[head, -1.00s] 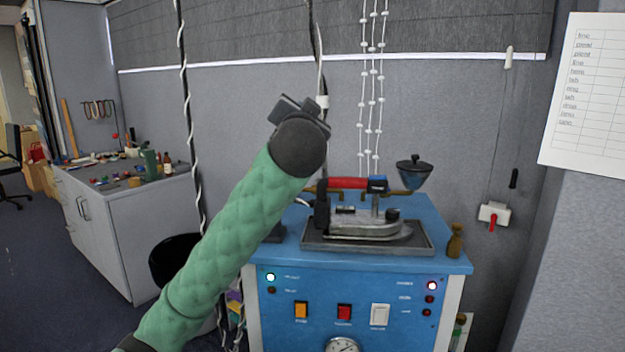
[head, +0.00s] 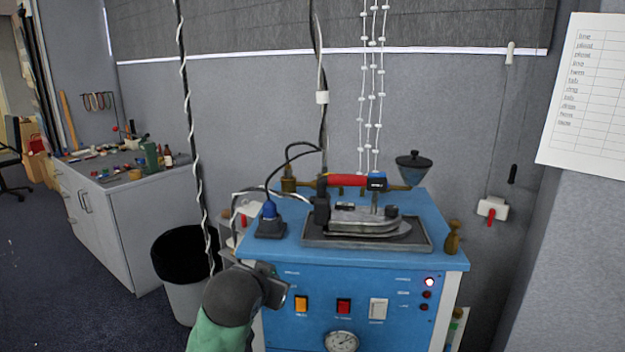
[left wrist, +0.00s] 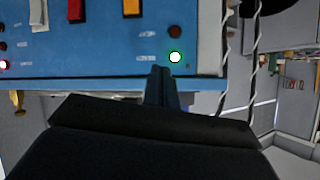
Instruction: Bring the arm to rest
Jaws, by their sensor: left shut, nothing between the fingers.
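My left arm (head: 215,335), with a green padded sleeve, comes in low from the bottom of the head view. In the left wrist view the two dark fingers (left wrist: 163,75) are together and hold nothing. My right gripper is in neither view.
An iron (head: 370,222) with a red handle stands on a dark tray on the station. Orange, red and white switches and a gauge (head: 341,343) are on the front. A black-lined bin (head: 182,258) is to the left, near a cluttered grey cabinet (head: 130,220). Cords hang behind.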

